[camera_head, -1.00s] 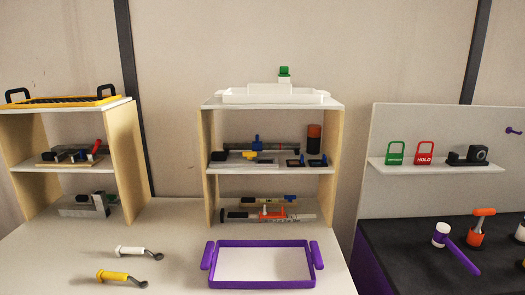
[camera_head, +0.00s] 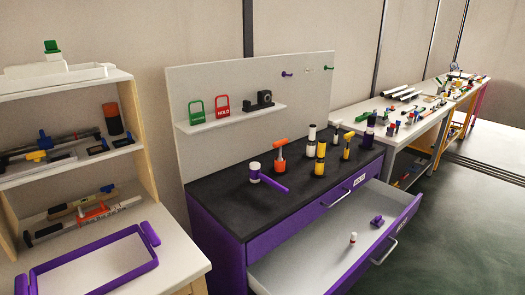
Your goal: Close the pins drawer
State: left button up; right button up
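An open drawer (camera_head: 305,264) sticks out from the front of the purple cabinet (camera_head: 218,244) with the black top. A small white and red piece (camera_head: 352,239) and a small purple piece (camera_head: 377,221) lie inside it. The drawer front (camera_head: 405,222) is purple with a grey bar handle (camera_head: 385,252); its label is too small to read. A second, shut drawer (camera_head: 345,196) sits above it with its own handle and a white label. Neither of my grippers shows in the view.
Several upright tools (camera_head: 320,158) and a purple-handled mallet (camera_head: 268,180) stand or lie on the cabinet top. A table with a purple tray (camera_head: 93,262) and a shelf (camera_head: 150,165) is at left. Open green floor (camera_head: 460,220) lies right of the drawer.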

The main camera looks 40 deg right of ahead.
aim_at(319, 259)
jog(key=z, duration=2.3)
jog(key=i+l+u, duration=0.4)
jog(key=i+l, duration=0.3)
